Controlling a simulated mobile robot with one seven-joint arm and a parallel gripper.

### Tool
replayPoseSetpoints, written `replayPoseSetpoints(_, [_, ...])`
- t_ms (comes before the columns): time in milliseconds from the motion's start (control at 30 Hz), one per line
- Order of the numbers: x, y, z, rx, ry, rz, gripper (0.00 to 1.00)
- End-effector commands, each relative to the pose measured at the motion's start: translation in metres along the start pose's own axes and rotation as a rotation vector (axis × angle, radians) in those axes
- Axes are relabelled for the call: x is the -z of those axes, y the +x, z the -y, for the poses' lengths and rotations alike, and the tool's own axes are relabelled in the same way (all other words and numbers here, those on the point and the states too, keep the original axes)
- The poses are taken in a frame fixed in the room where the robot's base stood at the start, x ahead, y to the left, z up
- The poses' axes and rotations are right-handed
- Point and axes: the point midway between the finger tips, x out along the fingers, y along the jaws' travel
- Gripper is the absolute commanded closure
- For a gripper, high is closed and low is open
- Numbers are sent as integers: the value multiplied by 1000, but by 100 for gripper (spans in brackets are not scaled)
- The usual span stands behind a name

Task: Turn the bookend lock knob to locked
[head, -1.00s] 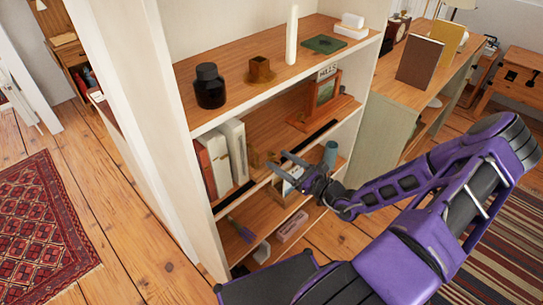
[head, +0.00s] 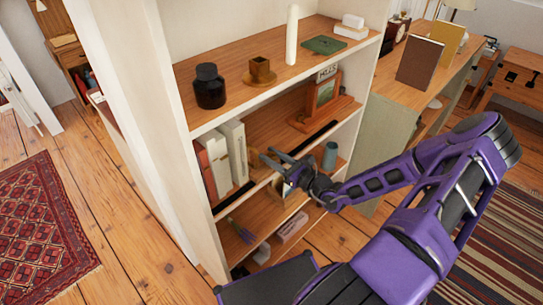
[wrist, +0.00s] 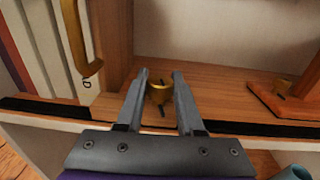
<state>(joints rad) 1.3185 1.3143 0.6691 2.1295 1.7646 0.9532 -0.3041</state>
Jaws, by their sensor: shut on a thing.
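The brass lock knob (wrist: 160,93) stands on the wooden shelf in the wrist view, with dark marks in front of it and on its top. My gripper (wrist: 160,80) has one finger on each side of it and is shut on it. To its left is an upright wooden bookend panel (wrist: 112,45) with a curved brass handle (wrist: 80,38) in front of the books. In the head view my gripper (head: 267,156) reaches into the middle shelf beside the books.
Pale books (head: 232,152) stand left of my gripper. A teal cylinder (head: 330,155) is on the lower right. A black strip (wrist: 40,108) runs along the shelf's front edge.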

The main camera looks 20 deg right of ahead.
Motion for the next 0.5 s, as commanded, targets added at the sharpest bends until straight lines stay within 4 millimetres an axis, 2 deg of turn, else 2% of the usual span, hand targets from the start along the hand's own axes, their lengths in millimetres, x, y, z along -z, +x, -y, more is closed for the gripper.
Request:
replayPoseSetpoints(267, [-3, 0, -1, 20, 3, 3, 100])
replayPoseSetpoints(500, [-8, 2, -3, 171, 10, 5, 100])
